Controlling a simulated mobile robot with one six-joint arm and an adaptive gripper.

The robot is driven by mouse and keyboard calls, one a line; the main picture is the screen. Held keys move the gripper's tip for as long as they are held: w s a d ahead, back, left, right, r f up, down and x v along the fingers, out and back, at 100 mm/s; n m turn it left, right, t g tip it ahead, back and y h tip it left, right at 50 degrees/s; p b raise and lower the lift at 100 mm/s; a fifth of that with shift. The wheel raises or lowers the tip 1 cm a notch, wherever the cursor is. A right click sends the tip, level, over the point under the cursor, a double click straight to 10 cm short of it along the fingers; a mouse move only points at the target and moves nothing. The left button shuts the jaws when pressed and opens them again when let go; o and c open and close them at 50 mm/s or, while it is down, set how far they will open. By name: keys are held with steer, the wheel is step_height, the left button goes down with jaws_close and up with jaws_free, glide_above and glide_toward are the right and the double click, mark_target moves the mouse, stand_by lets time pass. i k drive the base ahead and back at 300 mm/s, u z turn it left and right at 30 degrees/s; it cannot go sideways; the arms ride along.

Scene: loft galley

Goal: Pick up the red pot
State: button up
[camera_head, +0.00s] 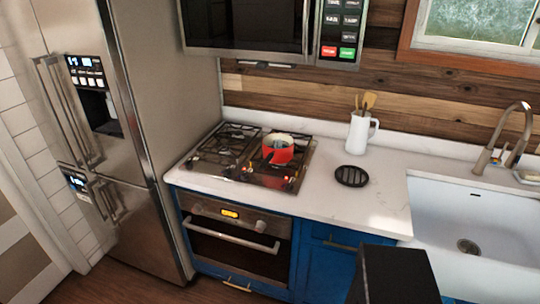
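A small red pot (278,153) with a pale rim stands upright on the right side of the gas cooktop (215,165). Whether anything is inside the pot is too small to tell. A dark block-like shape at the bottom edge, right of centre, looks like part of my own body. My gripper is not in view.
A white pitcher with wooden utensils (358,134) and a black round trivet (351,176) sit on the white counter (385,190). A sink (470,215) with a tall faucet (518,130) is at right. A microwave (255,25) hangs above; a fridge (165,100) stands left.

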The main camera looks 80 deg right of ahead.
mark_target(271, 154)
steer(key=z, duration=0.1)
steer(key=i, duration=0.9)
steer(key=z, duration=1.6)
steer(key=k, duration=0.2)
steer(key=z, duration=1.65)
